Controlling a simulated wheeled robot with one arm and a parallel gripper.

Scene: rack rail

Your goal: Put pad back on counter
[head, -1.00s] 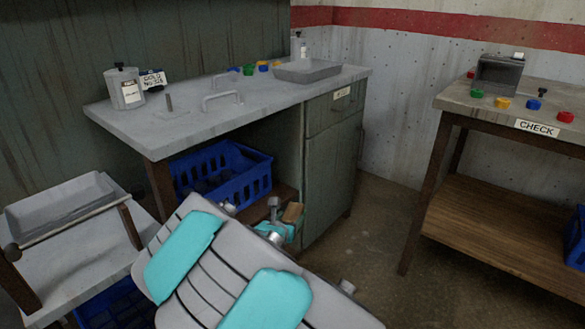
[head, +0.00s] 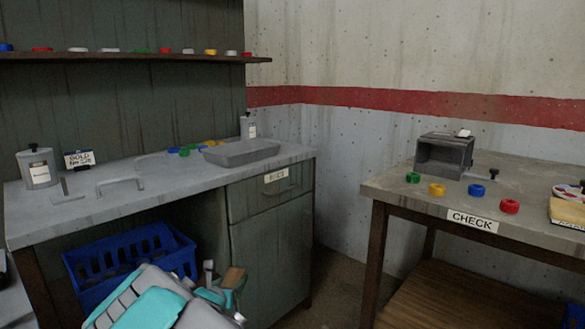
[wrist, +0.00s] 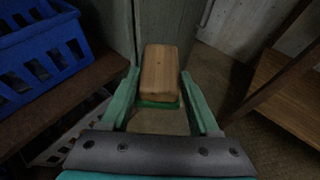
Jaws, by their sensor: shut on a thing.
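The pad, a wooden block with a green underside (wrist: 160,68), sits between the two teal fingers of my gripper (wrist: 160,80) in the wrist view. My gripper is shut on it. In the head view the pad (head: 234,277) and my gripper (head: 225,286) are low, in front of the counter's cabinet and below the counter top. The grey counter (head: 135,205) runs along the left, with a bare stretch at its front edge. My arm hides part of the space under the counter.
On the counter are a grey canister (head: 38,168), a sign, metal handles, coloured rings and a grey tray (head: 241,152). A blue crate (head: 125,262) stands beneath. The CHECK table (head: 520,222) at right holds an open grey box (head: 444,154) and rings. Floor shows between them.

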